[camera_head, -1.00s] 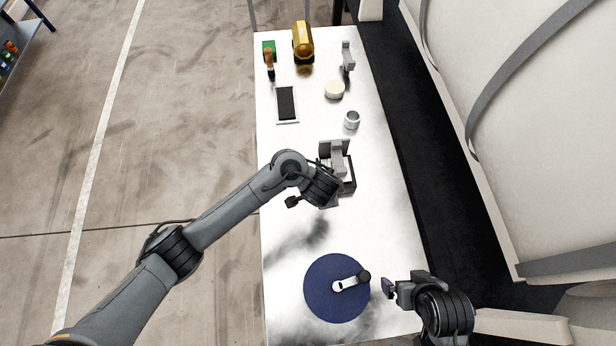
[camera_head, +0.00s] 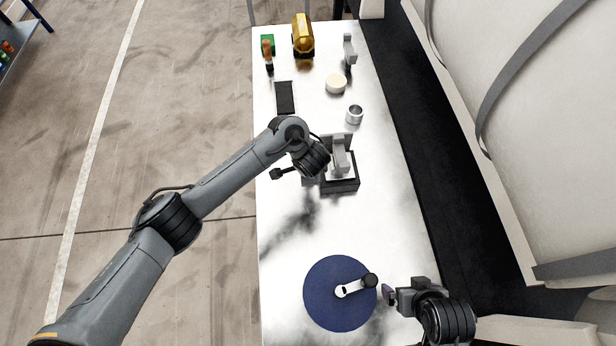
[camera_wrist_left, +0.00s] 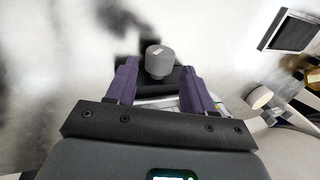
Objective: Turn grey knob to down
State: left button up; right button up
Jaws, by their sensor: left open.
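The grey knob (camera_wrist_left: 159,61) shows in the left wrist view as a short round cylinder with a small white mark near its upper edge. It sits by a black base. My left gripper (camera_wrist_left: 159,74) is open, with one purple finger on each side of the knob and visible gaps. In the head view my left wrist is beside a dark-based fixture with a grey upright (camera_head: 340,158); the knob and left fingertips cannot be made out there. My right gripper (camera_head: 389,296) is beside a blue disc (camera_head: 323,312) at the front; its jaw opening is unclear.
The disc carries a white crank with a black knob. Behind the fixture are a metal cup (camera_head: 355,114), a cream round piece (camera_head: 336,84), a black pad (camera_head: 285,97) and a yellow object (camera_head: 303,36). The table (camera_head: 300,235) is clear between the fixture and disc.

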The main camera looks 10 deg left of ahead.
pick_arm(q)
jog(key=shift+b+x, duration=0.6)
jog(key=shift+x, duration=1.6)
pick_arm(e)
jog(key=shift+f, duration=0.8)
